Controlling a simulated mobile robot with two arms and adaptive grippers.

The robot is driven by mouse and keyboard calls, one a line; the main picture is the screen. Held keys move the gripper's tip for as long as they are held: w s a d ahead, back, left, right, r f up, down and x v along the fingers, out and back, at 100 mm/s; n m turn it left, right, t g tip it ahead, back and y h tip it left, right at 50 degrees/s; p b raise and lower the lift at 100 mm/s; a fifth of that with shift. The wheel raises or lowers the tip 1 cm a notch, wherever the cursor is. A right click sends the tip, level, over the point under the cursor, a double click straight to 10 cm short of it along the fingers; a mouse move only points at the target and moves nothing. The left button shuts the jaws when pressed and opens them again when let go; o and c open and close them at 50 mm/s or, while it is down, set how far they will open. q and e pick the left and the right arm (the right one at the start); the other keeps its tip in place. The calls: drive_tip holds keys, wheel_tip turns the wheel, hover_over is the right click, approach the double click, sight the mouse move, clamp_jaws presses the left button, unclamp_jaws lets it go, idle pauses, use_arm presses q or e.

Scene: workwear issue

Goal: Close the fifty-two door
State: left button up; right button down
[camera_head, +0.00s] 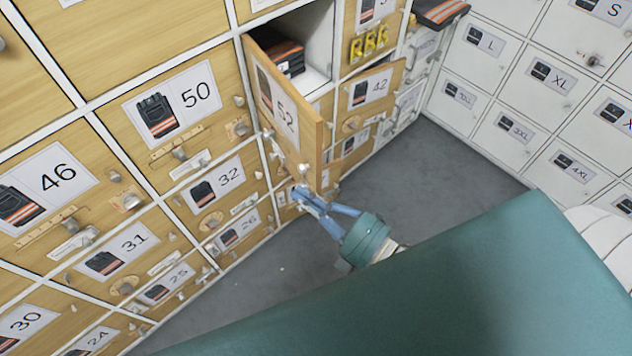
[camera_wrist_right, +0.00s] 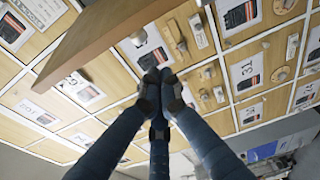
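The fifty-two door (camera_head: 283,112) is a wooden locker door, standing open and swung out from its compartment. Its number card faces left in the head view. Folded dark garments with orange stripes (camera_head: 283,55) lie inside the white compartment. My right gripper (camera_head: 303,195) is just below the door's lower outer corner in the head view. In the right wrist view its fingertips (camera_wrist_right: 160,82) are drawn together with nothing visible between them. A wooden door panel (camera_wrist_right: 110,30) crosses the upper left there. I cannot tell whether the gripper touches the door. My left gripper is not in view.
The forty-two door (camera_head: 375,90) stands ajar to the right. Wooden lockers, such as number 50 (camera_head: 200,70), fill the left with protruding knobs and latches. White lockers (camera_head: 525,85) stand right. Grey floor (camera_head: 430,165) is clear between them.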

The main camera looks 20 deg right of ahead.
sight(316, 187)
drive_tip(key=shift+w+d+p, duration=0.3)
drive_tip(key=shift+w+d, duration=0.15)
drive_tip(key=shift+d, duration=0.4)
drive_tip(key=shift+w+d+p, duration=0.3)
drive_tip(key=shift+w+d, duration=0.15)
drive_tip(key=shift+d, duration=0.4)
